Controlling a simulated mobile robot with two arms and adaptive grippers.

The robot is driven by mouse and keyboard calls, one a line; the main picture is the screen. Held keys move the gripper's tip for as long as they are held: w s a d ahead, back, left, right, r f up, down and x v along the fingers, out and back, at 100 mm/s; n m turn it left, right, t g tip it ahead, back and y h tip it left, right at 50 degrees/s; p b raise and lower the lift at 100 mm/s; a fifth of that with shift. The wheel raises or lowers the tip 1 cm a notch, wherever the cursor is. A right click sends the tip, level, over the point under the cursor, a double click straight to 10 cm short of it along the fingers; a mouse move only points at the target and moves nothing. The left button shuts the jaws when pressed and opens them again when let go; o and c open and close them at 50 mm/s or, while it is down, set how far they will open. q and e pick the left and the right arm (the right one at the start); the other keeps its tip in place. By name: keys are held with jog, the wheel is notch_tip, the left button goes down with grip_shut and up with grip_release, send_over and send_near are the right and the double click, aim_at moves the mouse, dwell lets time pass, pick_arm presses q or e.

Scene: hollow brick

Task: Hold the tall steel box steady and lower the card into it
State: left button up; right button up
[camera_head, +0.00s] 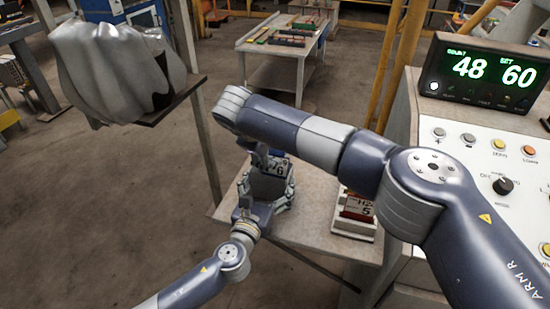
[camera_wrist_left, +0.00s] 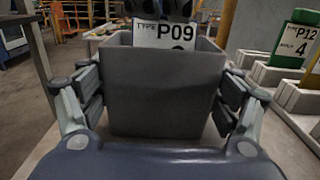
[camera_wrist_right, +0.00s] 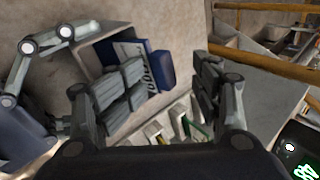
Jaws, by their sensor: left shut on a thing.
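The tall grey steel box (camera_wrist_left: 165,95) stands upright on the bench, and its open top also shows in the right wrist view (camera_wrist_right: 85,58). My left gripper (camera_head: 266,197) is shut on it, with fingers against both sides. The card with the white P09 label (camera_wrist_left: 165,36) stands in the box's mouth. Its lower part is hidden behind the front wall; it also shows in the right wrist view (camera_wrist_right: 132,62). How deep it sits I cannot tell.
A pale rack with a P12 card (camera_head: 358,207) stands right of the box on the bench (camera_head: 315,205). A control console (camera_head: 470,150) with a display reading 48 and 60 is at the right. A covered object (camera_head: 115,65) is at the left. A table with colored items stands behind.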

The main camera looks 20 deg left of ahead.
pick_arm(q)
jog(key=o, duration=1.3)
pick_arm(e)
notch_tip(320, 180, up, 8)
pick_arm(q)
jog(key=shift+s, duration=0.1)
